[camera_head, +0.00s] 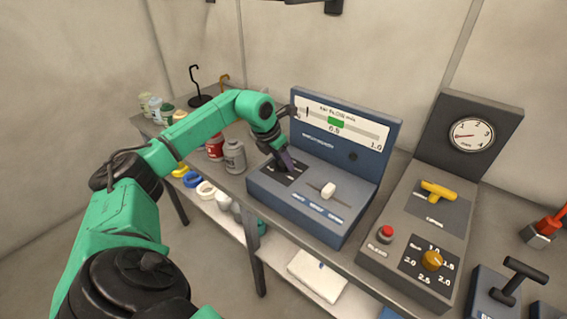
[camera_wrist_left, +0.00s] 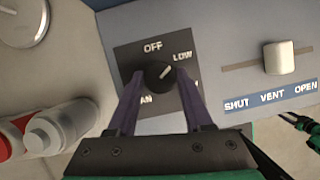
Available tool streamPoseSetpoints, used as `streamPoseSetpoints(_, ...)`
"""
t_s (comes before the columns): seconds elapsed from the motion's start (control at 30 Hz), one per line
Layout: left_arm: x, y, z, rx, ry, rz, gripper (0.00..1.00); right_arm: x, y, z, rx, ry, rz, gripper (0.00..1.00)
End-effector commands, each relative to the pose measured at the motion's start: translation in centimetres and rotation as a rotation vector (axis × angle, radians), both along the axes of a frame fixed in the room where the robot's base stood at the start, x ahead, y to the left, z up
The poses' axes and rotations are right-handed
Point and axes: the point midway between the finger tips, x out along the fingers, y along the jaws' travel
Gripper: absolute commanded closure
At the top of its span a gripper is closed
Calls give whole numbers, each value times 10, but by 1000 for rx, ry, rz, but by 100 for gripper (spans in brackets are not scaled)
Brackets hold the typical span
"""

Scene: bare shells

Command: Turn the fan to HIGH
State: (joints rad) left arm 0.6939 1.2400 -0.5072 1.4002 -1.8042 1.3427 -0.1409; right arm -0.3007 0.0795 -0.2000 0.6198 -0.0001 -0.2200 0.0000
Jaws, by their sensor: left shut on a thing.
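The fan knob (camera_wrist_left: 160,74) is a black round knob on a dark plate (camera_wrist_left: 128,54) of the blue-grey console (camera_head: 300,200). OFF shows above it and LOW at its upper right; the lower labels are partly hidden by the fingers. A pale mark on the knob seems to point up and right, toward LOW. My left gripper (camera_wrist_left: 158,82) is shut on the knob, with a purple finger on each side. In the head view the gripper (camera_head: 284,163) covers the knob. My right gripper is not in view.
A white slider (camera_head: 328,190) with SHUT, VENT and OPEN labels is right of the knob. Behind it stands a panel with a scale (camera_head: 343,125). A grey console (camera_head: 415,240) with a yellow handle (camera_head: 438,190) is further right. Bottles (camera_head: 234,156) stand left of the blue-grey console.

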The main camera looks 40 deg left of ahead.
Motion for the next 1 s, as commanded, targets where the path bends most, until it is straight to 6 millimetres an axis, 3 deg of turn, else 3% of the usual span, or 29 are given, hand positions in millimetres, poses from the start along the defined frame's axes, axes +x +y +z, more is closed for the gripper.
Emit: streamPoseSetpoints(1.0,5,5,3,1,-7,-938,100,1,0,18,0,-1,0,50)
